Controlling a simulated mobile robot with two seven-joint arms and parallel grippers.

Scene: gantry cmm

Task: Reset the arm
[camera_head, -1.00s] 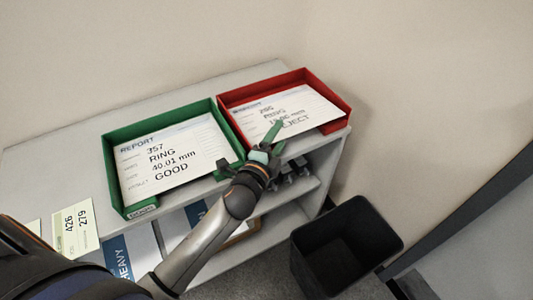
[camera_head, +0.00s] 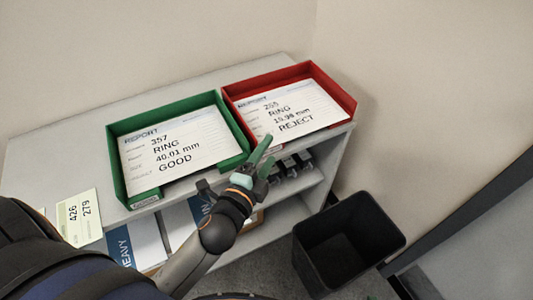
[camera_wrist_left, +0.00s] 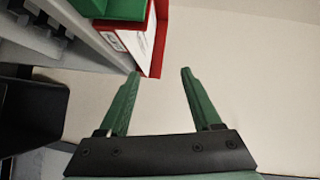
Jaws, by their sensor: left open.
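My left gripper (camera_head: 262,155) is in front of the shelf's top edge, between the two trays and empty. In the left wrist view its two green fingers (camera_wrist_left: 158,75) stand wide apart with nothing between them. The red tray (camera_head: 343,95) holds a report sheet (camera_head: 290,108) reading 255, RING, REJECT. It also shows at the top of the left wrist view (camera_wrist_left: 158,40). The green tray (camera_head: 118,170) to its left holds a report sheet (camera_head: 180,150) reading 357, RING, 40.01 mm, GOOD. My right gripper is not in view.
The grey shelf unit (camera_head: 60,140) carries both trays, with dark items (camera_head: 292,165) on a lower shelf. A black bin (camera_head: 350,245) stands on the floor at right. A wall is behind.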

